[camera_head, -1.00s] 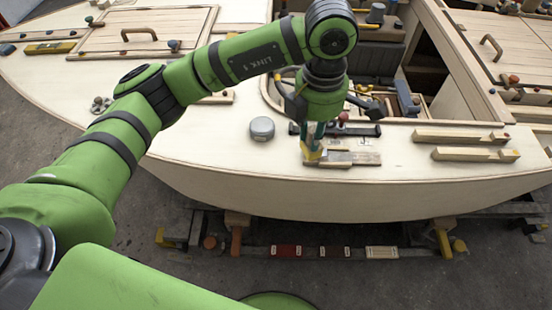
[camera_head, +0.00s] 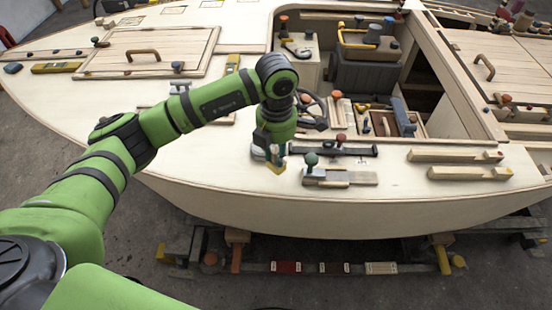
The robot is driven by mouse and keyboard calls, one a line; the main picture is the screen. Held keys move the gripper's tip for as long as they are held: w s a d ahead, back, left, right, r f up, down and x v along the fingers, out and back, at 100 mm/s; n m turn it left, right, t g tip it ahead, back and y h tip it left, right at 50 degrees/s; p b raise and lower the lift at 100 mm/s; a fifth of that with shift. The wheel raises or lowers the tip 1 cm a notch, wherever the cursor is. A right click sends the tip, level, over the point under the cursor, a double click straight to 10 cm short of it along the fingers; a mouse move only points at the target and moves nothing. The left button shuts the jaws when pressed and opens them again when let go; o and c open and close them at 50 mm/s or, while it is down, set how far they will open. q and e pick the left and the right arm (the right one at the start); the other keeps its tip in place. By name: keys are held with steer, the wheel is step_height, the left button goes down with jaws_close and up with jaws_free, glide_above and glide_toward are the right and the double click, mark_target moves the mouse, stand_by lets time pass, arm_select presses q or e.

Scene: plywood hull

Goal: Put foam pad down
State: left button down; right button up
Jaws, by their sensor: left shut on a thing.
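My left gripper (camera_head: 270,150) is low over the near edge of the hull's deck, pointing down. It is shut on a small yellow and teal piece (camera_head: 276,166), which I take to be the foam pad. Only its lower part shows below the fingers. I cannot tell whether it touches the deck (camera_head: 215,165). My right gripper is out of view.
Right of the gripper, a tool with a dark green knob (camera_head: 311,159) lies beside a dark bar (camera_head: 345,151). Wooden strips (camera_head: 455,155) lie further right. The open cockpit with a dark box (camera_head: 365,75) is behind. Bare deck lies left of the gripper.

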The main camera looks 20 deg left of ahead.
mark_target(276, 161)
arm_select(q)
step_height(276, 161, down, 4)
steer(key=shift+r+p, duration=0.1)
steer(key=shift+p, duration=0.6)
steer(key=shift+f+b, duration=0.3)
steer(key=c, duration=1.1)
jaws_free()
steer(key=shift+r, duration=0.5)
step_height(276, 161, up, 11)
steer(key=b, duration=0.2)
steer(key=shift+r+b, duration=0.2)
steer(key=shift+b, duration=0.1)
